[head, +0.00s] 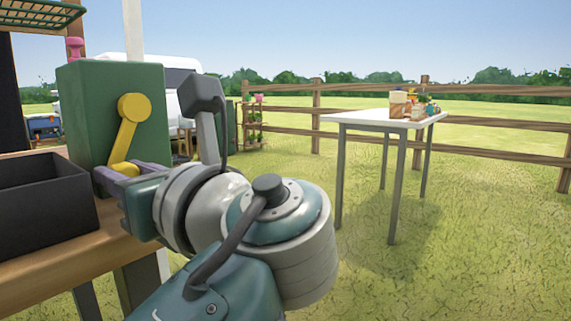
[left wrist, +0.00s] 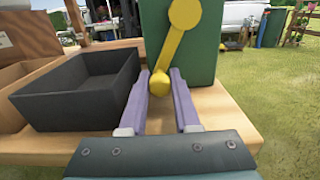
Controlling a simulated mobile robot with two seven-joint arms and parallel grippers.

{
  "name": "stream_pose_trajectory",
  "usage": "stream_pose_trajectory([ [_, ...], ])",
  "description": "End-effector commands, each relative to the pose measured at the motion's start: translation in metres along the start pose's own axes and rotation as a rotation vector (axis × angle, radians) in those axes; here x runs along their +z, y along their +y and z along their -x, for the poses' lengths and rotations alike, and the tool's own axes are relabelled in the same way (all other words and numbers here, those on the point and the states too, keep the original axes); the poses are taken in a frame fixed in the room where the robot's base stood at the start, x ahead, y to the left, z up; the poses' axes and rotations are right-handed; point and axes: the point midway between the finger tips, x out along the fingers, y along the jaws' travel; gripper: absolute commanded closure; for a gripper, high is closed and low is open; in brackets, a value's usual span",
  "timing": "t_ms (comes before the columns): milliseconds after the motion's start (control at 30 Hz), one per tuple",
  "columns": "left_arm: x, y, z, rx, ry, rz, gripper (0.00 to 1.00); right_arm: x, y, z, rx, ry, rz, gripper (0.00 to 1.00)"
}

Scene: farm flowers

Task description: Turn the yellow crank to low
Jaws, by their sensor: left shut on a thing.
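The yellow crank (head: 127,128) is on the face of a green box (head: 80,108) on the wooden bench. Its arm slants down and a little left from the round hub to the knob. My left gripper (head: 100,176) is at the crank's lower end in the head view. In the left wrist view the crank (left wrist: 175,48) ends in a round knob between the two purple fingers of my left gripper (left wrist: 163,84), shut on it. Any low mark is not visible. My right gripper is not in view.
A black open tray (head: 42,200) stands left of the green box on the wooden bench (head: 60,252); it also shows in the left wrist view (left wrist: 75,108). A white table (head: 375,119) with small items stands on the grass at right, before a wooden fence.

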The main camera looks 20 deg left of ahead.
Motion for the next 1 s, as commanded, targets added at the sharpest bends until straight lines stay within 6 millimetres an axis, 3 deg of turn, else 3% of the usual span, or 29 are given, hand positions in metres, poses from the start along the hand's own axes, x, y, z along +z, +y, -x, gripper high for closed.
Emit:
stream_pose_trajectory([
  [233,-0.0001,0.0003,-0.0002,0.001,0.000,0.000,1.00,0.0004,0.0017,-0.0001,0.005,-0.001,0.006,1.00],
  [1000,0.0003,0.0011,-0.0006,0.005,-0.001,0.002,1.00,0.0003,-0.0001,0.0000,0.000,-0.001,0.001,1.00],
])
